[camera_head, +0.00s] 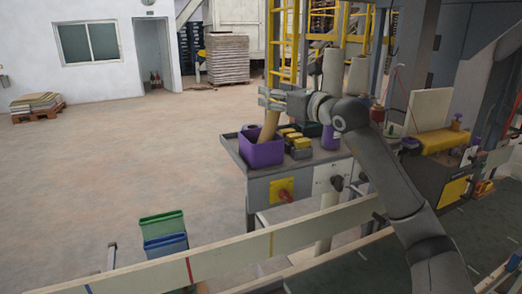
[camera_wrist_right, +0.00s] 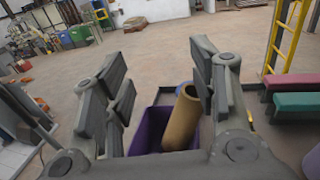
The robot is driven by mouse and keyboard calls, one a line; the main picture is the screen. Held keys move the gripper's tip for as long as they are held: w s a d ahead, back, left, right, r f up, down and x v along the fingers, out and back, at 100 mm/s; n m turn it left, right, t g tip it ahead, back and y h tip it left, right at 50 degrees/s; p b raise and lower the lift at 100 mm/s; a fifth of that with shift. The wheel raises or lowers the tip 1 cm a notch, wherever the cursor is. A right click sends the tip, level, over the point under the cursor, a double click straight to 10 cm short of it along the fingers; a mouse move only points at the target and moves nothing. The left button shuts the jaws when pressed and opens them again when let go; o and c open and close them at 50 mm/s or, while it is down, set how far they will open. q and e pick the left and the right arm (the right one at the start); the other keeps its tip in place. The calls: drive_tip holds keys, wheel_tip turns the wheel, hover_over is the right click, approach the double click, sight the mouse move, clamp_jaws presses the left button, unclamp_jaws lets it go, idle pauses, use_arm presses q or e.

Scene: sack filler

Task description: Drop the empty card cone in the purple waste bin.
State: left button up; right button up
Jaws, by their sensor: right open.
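The purple waste bin (camera_head: 262,154) stands at the left end of a grey bench. The brown card cone (camera_head: 268,127) stands tilted in it, its upper end above the rim and its lower end hidden inside. In the right wrist view the cone (camera_wrist_right: 182,120) leans against the right side of the bin (camera_wrist_right: 146,130). My right gripper (camera_head: 264,97) is above the bin, near the cone's upper end. Its fingers (camera_wrist_right: 158,62) are spread wide in the wrist view, with the cone below and apparently free of them. My left gripper is not in view.
Yellow-topped blocks (camera_head: 295,140) and a purple container (camera_head: 330,138) sit on the bench right of the bin. Two pale cones (camera_head: 332,72) stand behind my right arm. A yellow ladder (camera_wrist_right: 288,38) stands beyond the bench. The floor to the left is open.

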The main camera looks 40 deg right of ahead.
drive_tip(key=s, duration=0.8)
drive_tip(key=shift+s+a, duration=0.15)
drive_tip(key=shift+a, duration=0.2)
